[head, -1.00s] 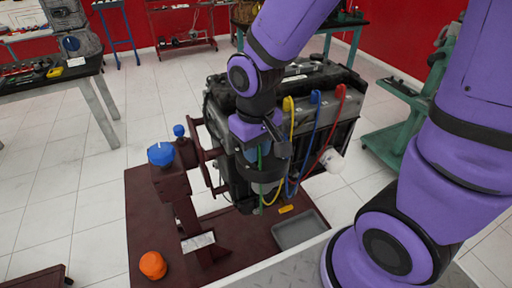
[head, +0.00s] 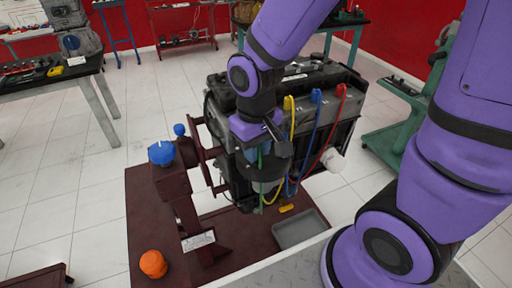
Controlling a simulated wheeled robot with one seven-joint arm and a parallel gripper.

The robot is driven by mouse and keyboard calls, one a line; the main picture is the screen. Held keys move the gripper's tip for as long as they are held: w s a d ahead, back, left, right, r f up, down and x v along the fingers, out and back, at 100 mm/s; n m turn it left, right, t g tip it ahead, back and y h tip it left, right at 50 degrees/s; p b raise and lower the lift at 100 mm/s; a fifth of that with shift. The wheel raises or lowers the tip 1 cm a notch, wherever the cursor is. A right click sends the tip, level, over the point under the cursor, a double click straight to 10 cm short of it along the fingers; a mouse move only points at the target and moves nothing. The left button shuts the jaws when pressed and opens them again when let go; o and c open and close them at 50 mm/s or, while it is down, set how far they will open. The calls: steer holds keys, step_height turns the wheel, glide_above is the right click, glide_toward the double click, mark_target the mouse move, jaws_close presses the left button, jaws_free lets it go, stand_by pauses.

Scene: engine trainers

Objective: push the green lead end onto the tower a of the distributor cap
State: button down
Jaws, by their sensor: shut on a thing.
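My gripper (head: 262,143) is in front of the engine, low and pointing down. It is shut on the upper part of the green lead (head: 260,157); the end itself is mostly hidden by the jaws. Dark and grey round parts (head: 266,184), which look like the distributor, are right at and below the gripper. The cap's towers, tower a among them, cannot be made out. I cannot tell whether the lead end touches a tower. The yellow lead (head: 291,119), blue lead (head: 316,112) and red lead (head: 340,103) hang from the engine's top edge and curve down to the right of the gripper.
The black engine (head: 325,80) fills the space behind the gripper on a dark red stand (head: 150,220). A grey tray (head: 298,230) and a small yellow piece (head: 286,208) lie below.

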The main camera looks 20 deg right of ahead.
step_height(320, 180, up, 2)
steer(key=n, duration=0.4)
steer(key=shift+n, duration=0.4)
steer(key=r+n, duration=0.1)
steer(key=n, duration=0.3)
steer(key=shift+r, duration=0.4)
steer(key=n, duration=0.1)
steer(key=r+n, duration=0.1)
steer(key=n, duration=0.2)
steer(key=shift+r, duration=0.3)
steer(key=n, duration=0.1)
steer(key=r+n, duration=0.1)
steer(key=n, duration=0.2)
steer(key=shift+s+r, duration=0.1)
steer(key=shift+r, duration=0.25)
steer(key=shift+f, duration=0.2)
steer(key=shift+f, duration=2.45)
steer(key=shift+f, duration=0.95)
steer(key=shift+r, duration=0.15)
